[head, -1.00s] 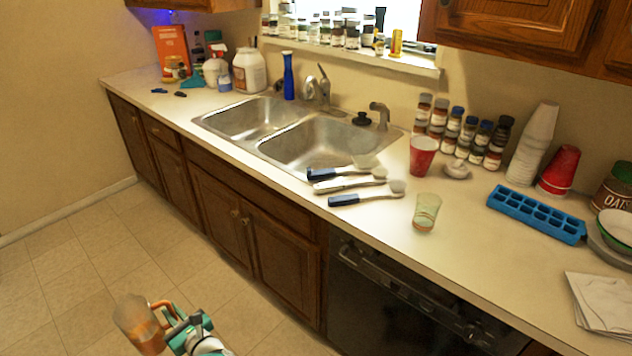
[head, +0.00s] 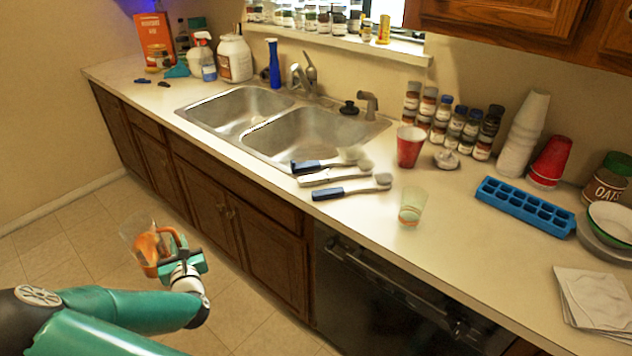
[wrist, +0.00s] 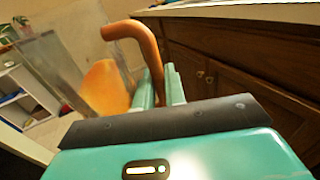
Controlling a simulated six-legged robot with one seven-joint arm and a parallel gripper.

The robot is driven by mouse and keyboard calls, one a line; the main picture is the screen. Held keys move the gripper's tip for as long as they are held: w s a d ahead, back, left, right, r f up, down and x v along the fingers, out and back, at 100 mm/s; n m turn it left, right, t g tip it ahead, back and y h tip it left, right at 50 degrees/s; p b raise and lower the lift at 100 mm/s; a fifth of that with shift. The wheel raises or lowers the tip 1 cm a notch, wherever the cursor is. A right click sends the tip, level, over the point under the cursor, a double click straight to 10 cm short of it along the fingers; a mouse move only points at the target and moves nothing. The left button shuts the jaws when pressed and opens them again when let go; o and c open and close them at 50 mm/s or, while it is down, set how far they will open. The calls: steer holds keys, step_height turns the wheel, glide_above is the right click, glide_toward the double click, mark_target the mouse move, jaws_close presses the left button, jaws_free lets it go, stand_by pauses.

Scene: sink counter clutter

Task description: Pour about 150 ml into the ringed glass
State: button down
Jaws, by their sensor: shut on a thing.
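The ringed glass (head: 412,206) is a clear, greenish tumbler with an orange band low on its side. It stands upright on the counter near the front edge, right of the brushes. My gripper (head: 172,246) is shut on the orange handle of a clear pitcher (head: 138,234), in front of the lower cabinets and left of the glass. In the wrist view the handle (wrist: 142,38) passes between the gripper's fingers (wrist: 158,88). Orange liquid (wrist: 103,88) shows in the pitcher's lower part. The glass is not in the wrist view.
A red cup (head: 409,147) stands behind the glass. Several brushes (head: 345,190) lie left of it by the sink (head: 305,135). A blue ice tray (head: 525,205), stacked cups (head: 524,135) and papers (head: 594,297) are to the right. The counter around the glass is clear.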

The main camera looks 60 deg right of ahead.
steer(key=s+d+r+m+g+h, duration=0.3)
steer(key=s+d+r+m+g, duration=0.15)
steer(key=d, duration=0.45)
steer(key=s+d+r+m+g+h, duration=0.3)
steer(key=s+d+r+g, duration=0.25)
steer(key=d, duration=0.25)
steer(key=s+d+r+m+g+h, duration=0.35)
steer(key=s+d+r, duration=0.2)
steer(key=d, duration=0.35)
steer(key=s+d+r+m+g+y, duration=0.1)
steer(key=s+d+r+m+g, duration=0.25)
steer(key=s, duration=0.35)
steer(key=s+d+r+m+g+y, duration=0.1)
steer(key=s+d+r+m+g, duration=0.1)
steer(key=s+d+g, duration=0.4)
steer(key=s+d+f+m+g+y, duration=0.1)
steer(key=s+f+m+g+y, duration=0.1)
steer(key=s, duration=0.8)
step_height(320, 180, down, 3)
steer(key=shift+s+d+r+m+g, duration=0.15)
steer(key=shift+s+d+m+g, duration=0.2)
steer(key=shift+g, duration=0.25)
steer(key=shift+m, duration=0.4)
